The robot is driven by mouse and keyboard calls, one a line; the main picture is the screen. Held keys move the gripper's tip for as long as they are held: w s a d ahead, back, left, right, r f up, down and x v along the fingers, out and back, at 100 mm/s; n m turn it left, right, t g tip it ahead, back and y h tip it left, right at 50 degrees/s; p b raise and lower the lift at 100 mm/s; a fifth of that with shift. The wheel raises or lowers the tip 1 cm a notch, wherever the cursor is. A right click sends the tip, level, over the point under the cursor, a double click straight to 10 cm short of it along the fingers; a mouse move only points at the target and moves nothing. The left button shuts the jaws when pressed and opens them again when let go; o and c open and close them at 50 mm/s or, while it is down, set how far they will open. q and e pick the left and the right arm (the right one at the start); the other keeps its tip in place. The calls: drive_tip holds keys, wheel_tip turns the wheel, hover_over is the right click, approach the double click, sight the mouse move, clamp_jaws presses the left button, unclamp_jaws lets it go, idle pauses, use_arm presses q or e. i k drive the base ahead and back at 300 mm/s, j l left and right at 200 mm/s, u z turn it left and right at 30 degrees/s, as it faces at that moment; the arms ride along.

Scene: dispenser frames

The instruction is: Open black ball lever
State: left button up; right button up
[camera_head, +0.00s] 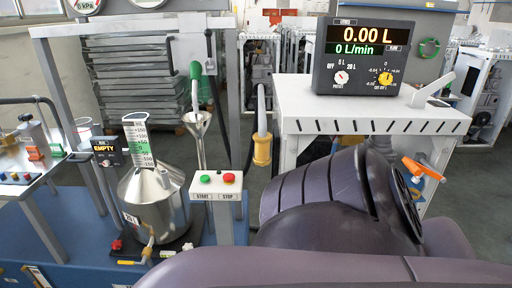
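I cannot make out a black ball lever for certain; a small dark knob-like part (26,117) tops the grey device on the left bench, too small to identify. An orange lever (422,168) sticks out at the right, below the white table, beside my arm. A yellow-handled valve (149,246) sits low in front of the steel measuring can (158,205). My dark arm links fill the lower middle and right and hide what is behind them. Neither of my grippers shows, so their openings and distances to these parts are hidden.
A white table (345,104) carries the display box (366,58) reading 0.00 L. A START/STOP box (216,184) stands right of the can.

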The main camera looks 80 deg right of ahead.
sight(208, 33)
drive_tip(key=z, duration=2.7)
